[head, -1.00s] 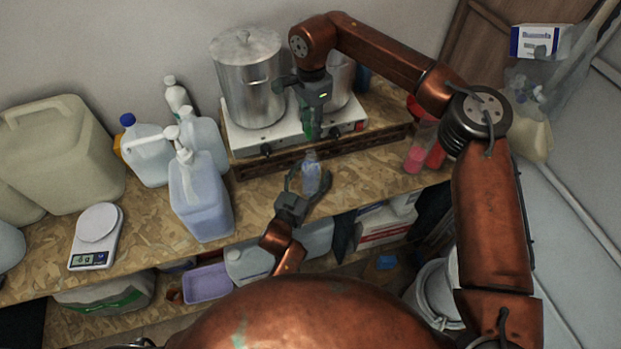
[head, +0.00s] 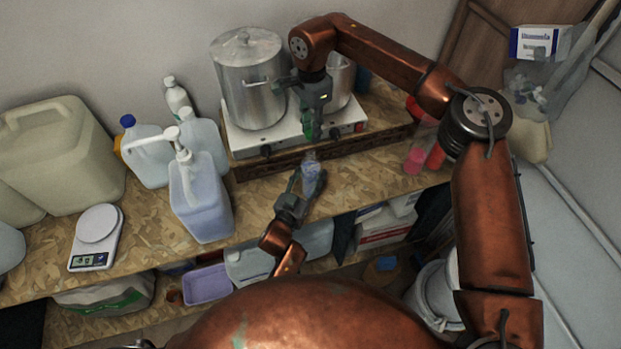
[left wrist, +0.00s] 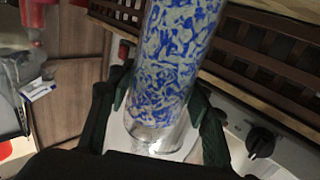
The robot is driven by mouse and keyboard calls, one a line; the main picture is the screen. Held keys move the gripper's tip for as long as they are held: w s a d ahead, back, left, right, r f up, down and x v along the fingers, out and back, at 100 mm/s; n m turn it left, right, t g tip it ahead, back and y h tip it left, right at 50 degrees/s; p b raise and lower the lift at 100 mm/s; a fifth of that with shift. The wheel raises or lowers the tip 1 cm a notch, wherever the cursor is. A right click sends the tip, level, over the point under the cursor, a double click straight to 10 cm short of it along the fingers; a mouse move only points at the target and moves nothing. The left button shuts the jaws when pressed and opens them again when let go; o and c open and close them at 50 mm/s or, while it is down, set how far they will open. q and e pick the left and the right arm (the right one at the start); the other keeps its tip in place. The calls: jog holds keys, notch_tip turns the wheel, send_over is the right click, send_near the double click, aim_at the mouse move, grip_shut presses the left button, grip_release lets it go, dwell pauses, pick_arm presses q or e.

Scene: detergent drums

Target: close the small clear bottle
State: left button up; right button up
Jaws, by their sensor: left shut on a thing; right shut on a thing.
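The small clear bottle (head: 311,174) stands near the front of the workbench, below the hotplate unit. My left gripper (head: 308,184) is shut around it from the front. In the left wrist view the bottle (left wrist: 174,60) has a blue-and-white mottled pattern and a clear base, and sits between the dark green fingers (left wrist: 160,115). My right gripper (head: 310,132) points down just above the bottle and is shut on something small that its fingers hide. The bottle's mouth is too small to make out.
A steel pot (head: 250,85) stands on the white hotplate unit (head: 262,138) close behind the grippers. A pump bottle (head: 200,200), jugs and a scale (head: 97,238) stand to the left. Pink and red containers (head: 414,160) are at the right.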

jog(key=shift+f, duration=2.5)
jog(key=shift+f, duration=0.85)
jog(key=shift+f, duration=0.6)
